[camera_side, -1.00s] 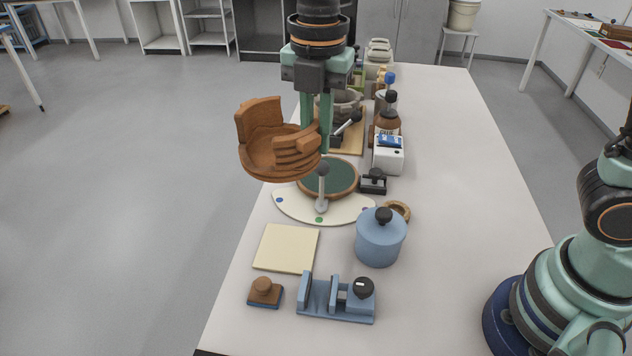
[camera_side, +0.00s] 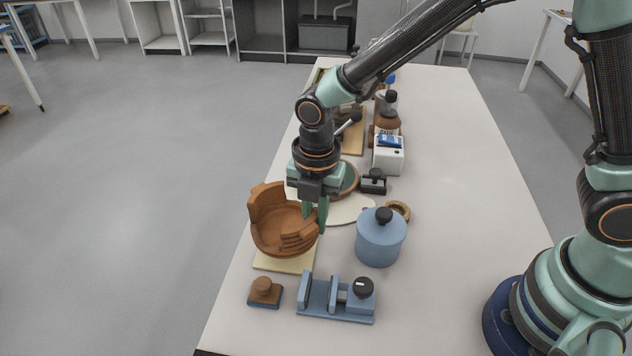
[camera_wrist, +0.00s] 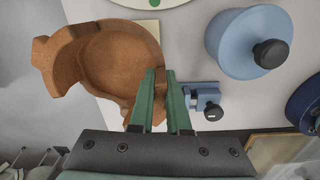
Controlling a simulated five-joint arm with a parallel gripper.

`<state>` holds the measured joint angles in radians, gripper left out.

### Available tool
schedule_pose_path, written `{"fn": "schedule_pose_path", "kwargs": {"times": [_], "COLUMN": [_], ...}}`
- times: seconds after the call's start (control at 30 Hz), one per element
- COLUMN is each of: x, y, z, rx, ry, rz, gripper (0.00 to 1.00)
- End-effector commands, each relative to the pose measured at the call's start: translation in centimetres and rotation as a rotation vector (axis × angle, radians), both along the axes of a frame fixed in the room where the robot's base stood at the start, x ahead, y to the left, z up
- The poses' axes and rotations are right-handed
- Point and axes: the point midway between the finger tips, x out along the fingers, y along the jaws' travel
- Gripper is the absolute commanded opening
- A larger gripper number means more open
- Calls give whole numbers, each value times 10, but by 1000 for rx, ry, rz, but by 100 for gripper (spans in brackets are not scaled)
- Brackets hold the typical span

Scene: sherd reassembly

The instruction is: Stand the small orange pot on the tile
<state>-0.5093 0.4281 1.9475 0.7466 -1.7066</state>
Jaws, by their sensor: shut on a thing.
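The orange pot (camera_side: 272,225) is broken, with a jagged, stepped rim and an open bowl shape. My gripper (camera_side: 316,222) is shut on its right wall in the side view. The pot is roughly upright over the cream tile (camera_side: 280,265), hiding most of it. I cannot tell whether its base touches the tile. In the wrist view the pot (camera_wrist: 112,62) lies left of my fingers (camera_wrist: 163,90), with its inside showing. Only a strip of the tile (camera_wrist: 152,26) shows there beyond the pot.
A blue lidded jar (camera_side: 380,242) stands right of the tile. A blue clamp (camera_side: 336,301) and a small brown-knobbed block (camera_side: 264,292) lie in front. A white palette (camera_side: 350,209) lies behind. The table's left edge is close; free room lies right of the jar.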

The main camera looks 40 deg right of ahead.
Motion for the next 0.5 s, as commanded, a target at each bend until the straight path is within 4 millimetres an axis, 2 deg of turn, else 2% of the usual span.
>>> {"fn": "schedule_pose_path", "kwargs": {"times": [0.23,0.5], "x": [0,0], "y": [0,0], "z": [-31,-36], "rx": [-2,1], "ry": [2,-1], "rz": [0,0], "gripper": [0,0]}}
